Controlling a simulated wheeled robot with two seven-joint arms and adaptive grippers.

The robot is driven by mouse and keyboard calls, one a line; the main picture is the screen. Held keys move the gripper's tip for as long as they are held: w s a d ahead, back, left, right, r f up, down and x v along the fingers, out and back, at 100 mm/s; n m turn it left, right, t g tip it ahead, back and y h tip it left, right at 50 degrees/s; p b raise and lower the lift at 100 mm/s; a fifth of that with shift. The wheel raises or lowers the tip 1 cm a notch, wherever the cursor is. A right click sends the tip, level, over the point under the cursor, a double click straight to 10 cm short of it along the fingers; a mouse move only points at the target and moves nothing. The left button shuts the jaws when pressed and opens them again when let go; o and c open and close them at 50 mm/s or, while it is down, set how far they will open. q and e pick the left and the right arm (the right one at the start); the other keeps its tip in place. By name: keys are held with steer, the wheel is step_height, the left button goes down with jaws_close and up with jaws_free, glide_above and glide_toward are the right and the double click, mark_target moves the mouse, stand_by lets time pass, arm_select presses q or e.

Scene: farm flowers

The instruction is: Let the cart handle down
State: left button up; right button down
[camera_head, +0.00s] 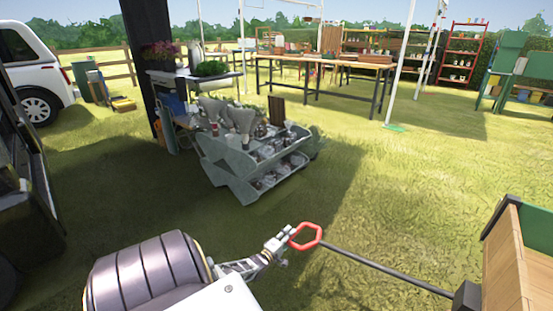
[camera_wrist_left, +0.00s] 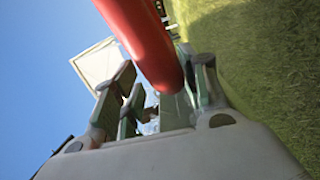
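The cart handle is a red loop (camera_head: 306,236) on a long dark rod (camera_head: 385,268). The rod runs down to the right to the wooden-sided cart (camera_head: 505,262). My left gripper (camera_head: 284,241) is at the left side of the loop. In the left wrist view the red handle (camera_wrist_left: 147,42) comes down from the top between the fingers of my left gripper (camera_wrist_left: 165,88). The fingers are close on either side of the handle and look shut on it. The exact contact is partly hidden by the handle. My right gripper is not in view.
A grey tiered stand (camera_head: 240,165) with pots is on the grass beyond my left gripper. A wooden table (camera_head: 325,65) and a red shelf (camera_head: 463,52) stand farther back. A white car (camera_head: 35,60) is at the left. Open grass lies around the handle.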

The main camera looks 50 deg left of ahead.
arm_select(q)
steer(key=v, duration=0.9)
steer(key=shift+d, duration=0.15)
stand_by(0.4)
steer(key=shift+d, duration=0.1)
stand_by(0.5)
